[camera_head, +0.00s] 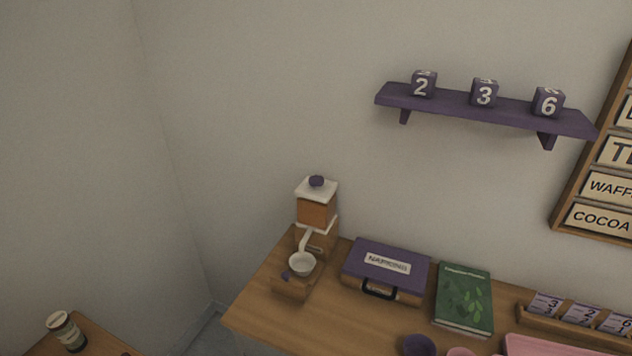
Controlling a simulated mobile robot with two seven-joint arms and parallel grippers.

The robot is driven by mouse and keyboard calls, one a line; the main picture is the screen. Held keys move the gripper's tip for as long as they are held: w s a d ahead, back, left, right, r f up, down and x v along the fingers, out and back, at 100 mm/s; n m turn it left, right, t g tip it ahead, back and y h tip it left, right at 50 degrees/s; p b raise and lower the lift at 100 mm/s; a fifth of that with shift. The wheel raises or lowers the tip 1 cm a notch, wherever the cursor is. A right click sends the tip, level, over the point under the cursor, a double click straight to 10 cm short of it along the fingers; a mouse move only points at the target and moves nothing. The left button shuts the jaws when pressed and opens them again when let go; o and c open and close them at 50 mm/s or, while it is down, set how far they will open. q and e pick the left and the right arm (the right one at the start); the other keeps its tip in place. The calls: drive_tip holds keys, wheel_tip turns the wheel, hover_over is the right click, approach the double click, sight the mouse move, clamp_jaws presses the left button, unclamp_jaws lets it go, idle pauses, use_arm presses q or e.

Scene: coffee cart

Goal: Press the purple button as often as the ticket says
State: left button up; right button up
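Several small tickets (546,303) with numbers stand in a wooden holder (536,318) at the right; 3, 2 and 6 seem readable, smaller print is not. Neither of my grippers is in view.
A purple napkin box (388,264), a green book (464,298), a purple cup (419,345) and a pink tray (540,346) occupy the counter. A jar (67,332) stands lower left.

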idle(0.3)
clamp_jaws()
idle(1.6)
